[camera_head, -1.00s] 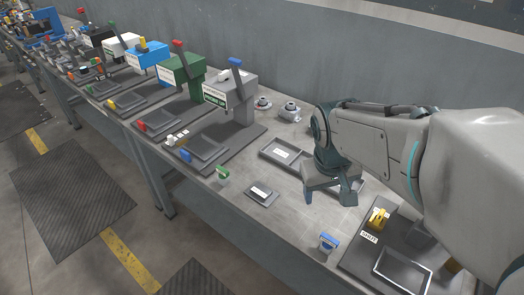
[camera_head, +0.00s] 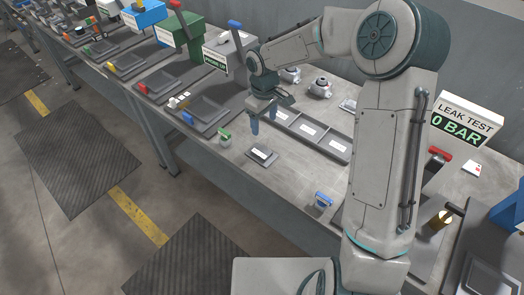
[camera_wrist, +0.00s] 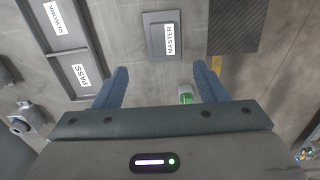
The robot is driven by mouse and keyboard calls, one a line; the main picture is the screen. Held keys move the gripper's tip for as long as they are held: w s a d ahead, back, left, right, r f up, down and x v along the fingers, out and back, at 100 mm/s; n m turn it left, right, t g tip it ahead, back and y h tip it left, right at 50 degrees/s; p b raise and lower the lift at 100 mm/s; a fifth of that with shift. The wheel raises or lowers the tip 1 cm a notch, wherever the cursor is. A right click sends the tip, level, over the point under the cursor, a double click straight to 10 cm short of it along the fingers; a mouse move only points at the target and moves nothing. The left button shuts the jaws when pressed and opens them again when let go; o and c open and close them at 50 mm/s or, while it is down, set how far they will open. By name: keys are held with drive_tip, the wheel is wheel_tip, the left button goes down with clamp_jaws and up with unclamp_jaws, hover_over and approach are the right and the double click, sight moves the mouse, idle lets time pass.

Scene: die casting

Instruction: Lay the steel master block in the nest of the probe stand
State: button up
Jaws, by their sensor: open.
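A dark, square, flat plate with a white label (camera_head: 262,154) lies on the bench. In the wrist view the label reads MASTER (camera_wrist: 158,38). I cannot make out a separate steel block on it. My gripper (camera_head: 263,122) is open, pointing down above the bench at the left end of a long tray, behind the plate. In the wrist view its blue fingers (camera_wrist: 158,78) are apart with nothing between them. A grey stand with a green-lettered sign and blue lever (camera_head: 236,65) appears to be the probe stand. A dark shallow nest (camera_head: 212,112) lies before it.
The long sectioned tray (camera_head: 312,133) bears labels, among them PASS and REWORK. A green-topped piece (camera_head: 225,137) stands left of the plate, a blue-topped one (camera_head: 323,200) at the front edge. Castings (camera_head: 320,87) stand behind. A leak test sign (camera_head: 466,122) is right.

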drive_tip(key=p, duration=0.1)
hover_over(261, 151)
drive_tip(key=f, duration=0.9)
drive_tip(key=shift+d, duration=0.3)
drive_tip(key=shift+a+f+p, duration=0.2)
drive_tip(key=shift+f+p, duration=0.6)
drive_tip(key=shift+f, duration=1.75)
clamp_jaws()
